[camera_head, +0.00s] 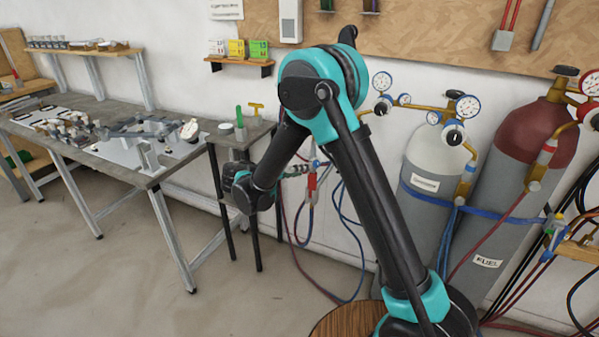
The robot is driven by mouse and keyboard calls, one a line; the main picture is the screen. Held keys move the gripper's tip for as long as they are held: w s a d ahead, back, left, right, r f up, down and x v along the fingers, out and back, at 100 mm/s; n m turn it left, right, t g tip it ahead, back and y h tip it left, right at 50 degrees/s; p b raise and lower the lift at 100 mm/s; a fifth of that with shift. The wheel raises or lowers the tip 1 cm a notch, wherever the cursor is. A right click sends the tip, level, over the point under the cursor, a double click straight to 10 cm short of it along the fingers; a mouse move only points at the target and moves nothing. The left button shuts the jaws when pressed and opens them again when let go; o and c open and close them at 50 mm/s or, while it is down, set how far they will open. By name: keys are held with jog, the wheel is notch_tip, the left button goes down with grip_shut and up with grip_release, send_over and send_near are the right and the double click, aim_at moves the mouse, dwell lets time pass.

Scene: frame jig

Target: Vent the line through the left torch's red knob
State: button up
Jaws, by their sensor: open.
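The left torch (313,168) hangs in the middle of the view, by the wall and just right of my forearm. It is small here, with a bright red part (311,182) and red and blue hoses running down from it. I cannot tell its red knob apart from the other red on it. My gripper (298,171) is open and points right, toward the torch. My forearm hides most of it. I cannot tell whether its fingers touch the torch or stand around the knob.
A small side table (256,131) with a green-handled tool stands behind my wrist. A metal workbench (60,130) is at left. Grey (432,180) and maroon-topped (520,150) cylinders stand at right. Another torch (556,232) hangs far right. Hoses (345,290) loop near the floor.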

jog(key=v, duration=1.2)
